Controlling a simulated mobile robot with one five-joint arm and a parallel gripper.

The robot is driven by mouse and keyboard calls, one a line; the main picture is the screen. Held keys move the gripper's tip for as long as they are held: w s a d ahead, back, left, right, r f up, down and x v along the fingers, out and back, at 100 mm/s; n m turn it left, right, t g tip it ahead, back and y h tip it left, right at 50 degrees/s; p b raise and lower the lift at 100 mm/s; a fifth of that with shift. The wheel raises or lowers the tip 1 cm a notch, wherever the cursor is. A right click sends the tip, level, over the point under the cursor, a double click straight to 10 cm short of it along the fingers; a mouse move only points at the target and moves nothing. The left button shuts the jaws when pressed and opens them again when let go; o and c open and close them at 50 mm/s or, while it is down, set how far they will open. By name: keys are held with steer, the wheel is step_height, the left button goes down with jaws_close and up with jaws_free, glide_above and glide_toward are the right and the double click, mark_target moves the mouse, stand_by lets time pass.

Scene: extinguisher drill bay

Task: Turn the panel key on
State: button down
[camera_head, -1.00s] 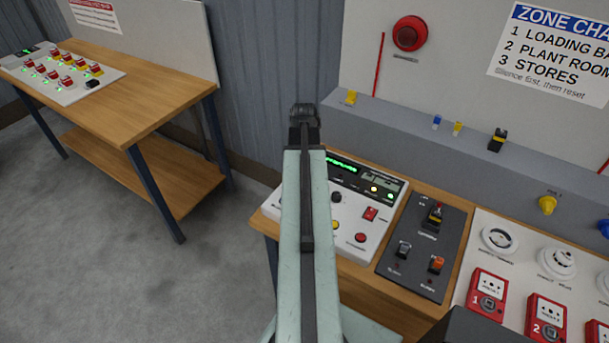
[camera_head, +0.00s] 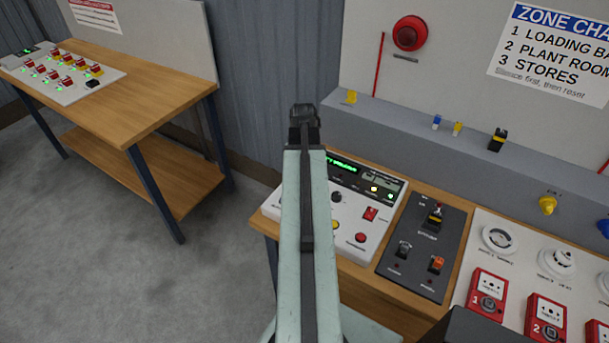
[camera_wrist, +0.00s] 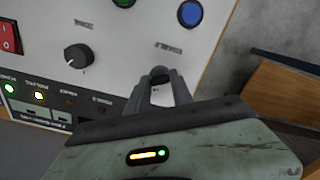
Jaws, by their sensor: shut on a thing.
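The white control panel (camera_head: 352,248) stands on the wooden bench, with a lit green display (camera_head: 342,163), a black knob, a red rocker switch and coloured buttons. My arm covers its left part in the head view and hides my gripper there. In the wrist view my gripper (camera_wrist: 161,78) is at the panel's face, near its edge and below the blue button (camera_wrist: 190,13). Its fingers are shut on a small dark piece, which I take to be the panel key; the fingers hide most of it, so its turn angle cannot be told.
In the wrist view the black knob (camera_wrist: 78,57) and red rocker switch (camera_wrist: 8,36) lie left of my gripper. A dark switch box (camera_head: 420,250) and red call points (camera_head: 488,293) stand right of the panel. A grey ledge (camera_head: 400,128) runs behind. Another bench (camera_head: 140,88) is at left.

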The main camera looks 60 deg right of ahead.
steer(key=c, duration=1.1)
jaws_free()
step_height(320, 180, up, 8)
steer(key=p, duration=0.8)
steer(key=shift+f, duration=0.15)
steer(key=shift+w, duration=0.1)
